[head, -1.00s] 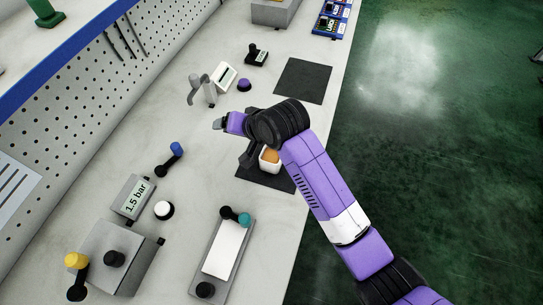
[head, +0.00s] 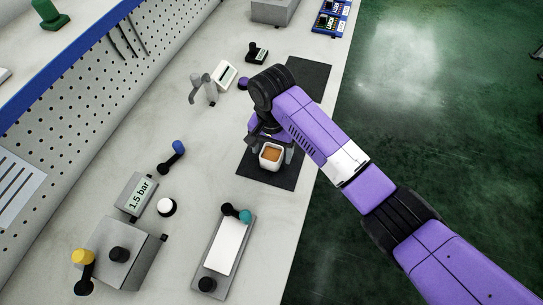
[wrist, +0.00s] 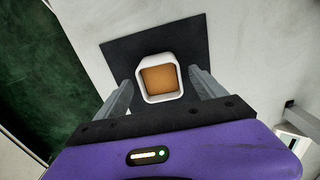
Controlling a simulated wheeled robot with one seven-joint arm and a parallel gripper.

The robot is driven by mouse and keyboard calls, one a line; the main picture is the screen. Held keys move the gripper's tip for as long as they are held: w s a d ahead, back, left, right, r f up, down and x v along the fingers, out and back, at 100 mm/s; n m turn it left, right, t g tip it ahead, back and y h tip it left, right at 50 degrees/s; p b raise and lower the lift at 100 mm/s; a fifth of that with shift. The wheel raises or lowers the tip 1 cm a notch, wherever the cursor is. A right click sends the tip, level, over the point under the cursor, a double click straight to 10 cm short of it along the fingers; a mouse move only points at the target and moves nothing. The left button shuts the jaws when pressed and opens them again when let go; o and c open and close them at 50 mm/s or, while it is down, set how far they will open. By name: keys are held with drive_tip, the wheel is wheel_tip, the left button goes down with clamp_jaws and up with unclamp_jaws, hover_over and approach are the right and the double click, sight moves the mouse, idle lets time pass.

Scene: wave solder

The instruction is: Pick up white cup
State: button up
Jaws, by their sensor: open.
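The white cup (head: 270,162) is squarish with an orange-brown inside and stands upright on a black mat (head: 277,177). In the wrist view the cup (wrist: 159,97) lies between the two grey fingers, seen from above, with the mat (wrist: 130,56) around it. My gripper (wrist: 160,92) is open, with one finger on each side of the cup and a gap showing on both sides. In the head view my gripper (head: 270,146) is over and beside the cup, partly hiding its far side.
A second black mat (head: 309,76) lies farther back. A grey stand (head: 203,89), a white display (head: 224,75) and a purple knob (head: 243,83) are to the left. A lever switch (head: 172,157) and a gauge box (head: 137,194) are nearer. The bench's right edge is close.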

sight(272, 157)
drive_tip(key=shift+f, duration=1.55)
drive_tip(key=shift+c, duration=0.2)
drive_tip(key=c, duration=1.4)
wheel_tip(272, 157, up, 20)
drive_tip(key=p, duration=0.3)
drive_tip(key=shift+p, duration=0.3)
